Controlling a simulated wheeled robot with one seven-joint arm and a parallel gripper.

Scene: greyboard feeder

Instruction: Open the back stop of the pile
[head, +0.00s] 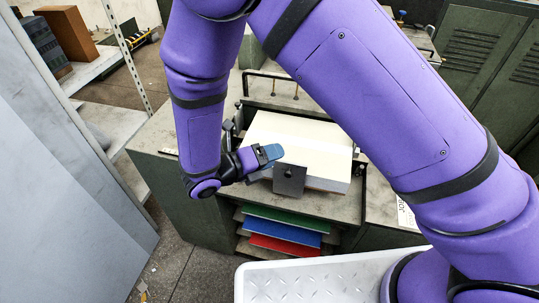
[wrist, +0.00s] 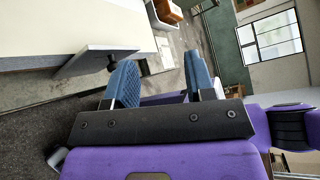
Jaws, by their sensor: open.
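The pile (head: 300,135) is a stack of pale board on the feeder in the middle of the head view. A small dark grey upright plate (head: 290,179), which looks like the back stop, stands at the pile's near face. In the wrist view the plate (wrist: 97,58) juts out from the pale pile (wrist: 65,22), with a dark knob (wrist: 112,63) near its end. My gripper (head: 270,153) has blue fingers and is beside the plate, above and left of it in the head view. In the wrist view my gripper (wrist: 160,65) is open with nothing between its fingers.
Green, blue and red boards (head: 285,228) lie on shelves below the pile. A black rail (head: 271,76) stands behind it. A white textured surface (head: 320,278) is at the front. A grey panel (head: 60,170) closes the left side. Green cabinets (head: 480,60) stand at the right.

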